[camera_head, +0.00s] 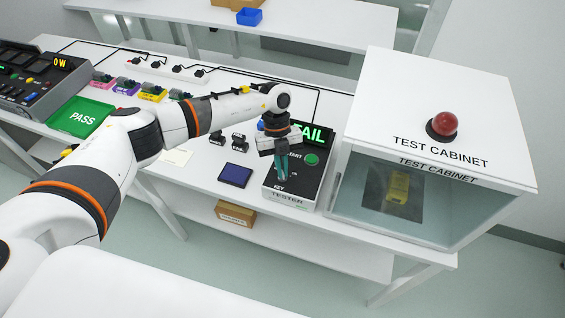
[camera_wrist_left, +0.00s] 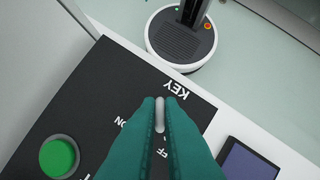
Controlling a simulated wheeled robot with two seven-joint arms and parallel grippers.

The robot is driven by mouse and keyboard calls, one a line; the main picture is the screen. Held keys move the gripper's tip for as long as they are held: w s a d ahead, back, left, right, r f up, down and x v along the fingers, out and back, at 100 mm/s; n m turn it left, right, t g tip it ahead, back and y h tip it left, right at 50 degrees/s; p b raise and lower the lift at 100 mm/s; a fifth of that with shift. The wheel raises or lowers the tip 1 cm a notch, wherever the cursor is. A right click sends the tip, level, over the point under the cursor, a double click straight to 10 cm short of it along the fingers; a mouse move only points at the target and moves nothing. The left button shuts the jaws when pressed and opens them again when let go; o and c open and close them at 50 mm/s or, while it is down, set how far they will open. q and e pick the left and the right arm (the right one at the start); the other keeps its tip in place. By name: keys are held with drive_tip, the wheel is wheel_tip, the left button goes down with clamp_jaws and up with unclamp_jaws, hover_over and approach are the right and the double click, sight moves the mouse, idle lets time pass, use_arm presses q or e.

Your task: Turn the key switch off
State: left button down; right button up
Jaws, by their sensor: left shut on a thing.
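The key switch (camera_wrist_left: 160,112) shows in the left wrist view as a thin grey key handle between teal fingertips, beside the KEY label on the dark tester panel. The letters ON and part of OFF show on either side; the fingers cover the rest. My left gripper (camera_wrist_left: 160,116) is shut on the key. In the head view my left gripper (camera_head: 281,176) reaches down onto the front of the tester (camera_head: 291,196), and the key is hidden there. The tester display reads FAIL. My right gripper is not in view.
A green start button (camera_head: 312,159) sits on the tester. The test cabinet (camera_head: 440,130) with a red dome lamp (camera_head: 443,125) stands close on the right. A dark blue pad (camera_head: 235,175) lies left of the tester. A green PASS tray (camera_head: 82,118) is farther left.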

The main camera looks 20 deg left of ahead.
use_arm(q)
drive_tip(key=shift+a+r+n+t+p, duration=0.15)
drive_tip(key=shift+n+t+p, duration=0.25)
drive_tip(key=shift+n, duration=0.5)
drive_tip(key=shift+h, duration=0.3)
drive_tip(key=shift+w, duration=0.1)
drive_tip(key=c, duration=1.6)
unclamp_jaws()
drive_tip(key=shift+o, duration=0.2)
drive_tip(key=b+v, duration=0.3)
drive_tip(key=v, duration=0.8)
drive_tip(key=shift+w+r+b, duration=0.15)
drive_tip(key=shift+r+b, duration=0.15)
drive_tip(key=shift+r, duration=0.05)
drive_tip(key=shift+a+f, duration=0.1)
